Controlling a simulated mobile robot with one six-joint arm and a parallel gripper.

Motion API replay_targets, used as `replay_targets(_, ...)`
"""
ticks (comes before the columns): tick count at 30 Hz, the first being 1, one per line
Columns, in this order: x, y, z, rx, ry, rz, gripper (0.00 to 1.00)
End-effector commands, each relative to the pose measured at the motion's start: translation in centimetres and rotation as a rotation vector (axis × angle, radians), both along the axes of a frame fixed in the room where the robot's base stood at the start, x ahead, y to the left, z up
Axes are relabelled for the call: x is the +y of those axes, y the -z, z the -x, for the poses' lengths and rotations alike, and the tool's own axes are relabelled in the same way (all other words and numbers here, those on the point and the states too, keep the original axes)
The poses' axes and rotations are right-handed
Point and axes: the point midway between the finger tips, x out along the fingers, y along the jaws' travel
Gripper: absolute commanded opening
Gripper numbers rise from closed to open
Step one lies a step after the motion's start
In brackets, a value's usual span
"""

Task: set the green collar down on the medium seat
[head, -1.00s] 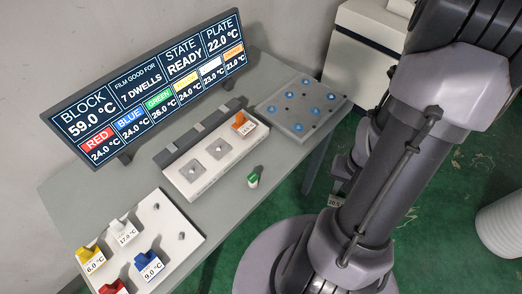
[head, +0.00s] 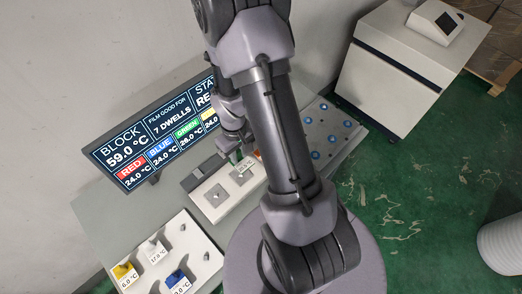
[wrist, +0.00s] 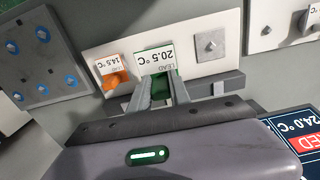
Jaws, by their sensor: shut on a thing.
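My gripper (wrist: 158,88) is shut on the green collar (wrist: 155,62), which carries a white label reading 20.5 °C. In the wrist view the collar is over the middle of the white block (wrist: 180,36), between the orange collar (wrist: 115,78) and a bare square seat with a peg (wrist: 210,44). The middle seat is hidden there by the collar. In the head view the green collar (head: 236,157) hangs at the block's middle seat (head: 242,174). I cannot tell whether it touches. The left seat (head: 215,196) is bare.
A display (head: 150,135) stands behind the block. A white rack (head: 190,250) with yellow, white and blue collars is at the front left. A grey plate with blue discs (head: 322,140) is at the right. A dark strip runs along the block's back.

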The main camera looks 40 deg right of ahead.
Motion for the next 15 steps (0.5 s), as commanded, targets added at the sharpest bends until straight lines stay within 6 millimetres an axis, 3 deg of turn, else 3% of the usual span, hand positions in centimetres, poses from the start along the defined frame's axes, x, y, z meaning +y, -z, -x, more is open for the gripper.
replay_targets(15,0.46,0.55,-0.32,0.000,-0.020,0.000,0.00)
